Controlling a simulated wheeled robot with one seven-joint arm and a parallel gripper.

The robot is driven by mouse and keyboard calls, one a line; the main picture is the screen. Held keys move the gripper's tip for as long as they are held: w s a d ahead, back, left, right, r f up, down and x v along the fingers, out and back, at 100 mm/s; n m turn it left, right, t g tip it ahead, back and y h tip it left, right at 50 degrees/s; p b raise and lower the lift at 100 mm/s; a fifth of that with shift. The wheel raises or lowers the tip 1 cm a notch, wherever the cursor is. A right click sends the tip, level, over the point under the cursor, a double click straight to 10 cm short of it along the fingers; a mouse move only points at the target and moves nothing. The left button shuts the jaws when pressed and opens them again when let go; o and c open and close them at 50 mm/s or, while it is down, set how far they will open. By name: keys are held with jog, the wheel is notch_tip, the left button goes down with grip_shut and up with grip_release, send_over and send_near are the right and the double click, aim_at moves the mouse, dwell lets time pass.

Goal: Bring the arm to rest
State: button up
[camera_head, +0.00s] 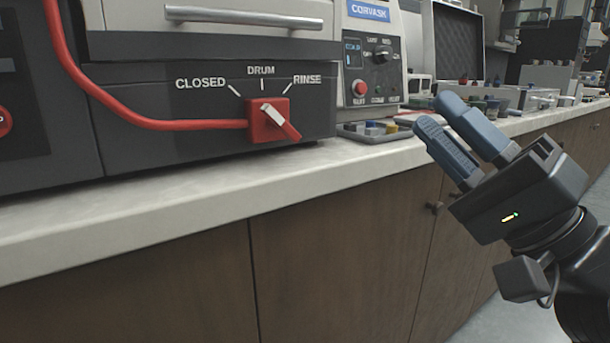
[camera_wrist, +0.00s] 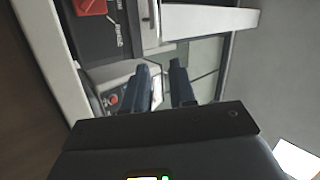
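My gripper (camera_head: 468,138) is at the right of the head view, in front of the counter edge and above the lower cabinets. Its two blue fingers point up and to the left. The fingers stand apart with nothing between them. In the wrist view my gripper (camera_wrist: 162,80) also shows its two fingers apart and empty, with the machine front behind them. The fingers appear clear of the counter and of the machines.
A pale counter (camera_head: 200,195) runs along wooden cabinets (camera_head: 340,250). On it stands a dark machine with a red valve (camera_head: 268,120) marked CLOSED, DRUM, RINSE, fed by a red hose (camera_head: 150,122). A CORVASK machine (camera_head: 372,60) stands behind. Floor shows at lower right.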

jog(key=s+d+f+m+h, duration=0.1)
jog(key=s+d+f+h, duration=0.15)
jog(key=f+h, duration=0.45)
jog(key=s+d+f+m+t+h, duration=0.1)
jog(key=s+f+m+h, duration=0.15)
jog(key=f, duration=0.75)
jog(key=s+d+f+m+h, duration=0.1)
jog(key=s+d+f+h, duration=0.15)
jog(key=f+h, duration=0.45)
jog(key=s+d+f+n+g+h, duration=0.1)
jog(key=s+d+f+n+g, duration=0.15)
jog(key=s+f, duration=0.75)
jog(key=s+n+g+h, duration=0.1)
jog(key=s+n, duration=0.6)
jog(key=s, duration=1)
notch_tip(320, 180, up, 32)
jog(key=p, duration=3.2)
jog(key=shift+s+a+r, duration=0.15)
jog(key=shift+a+r, duration=0.1)
jog(key=shift+a, duration=0.1)
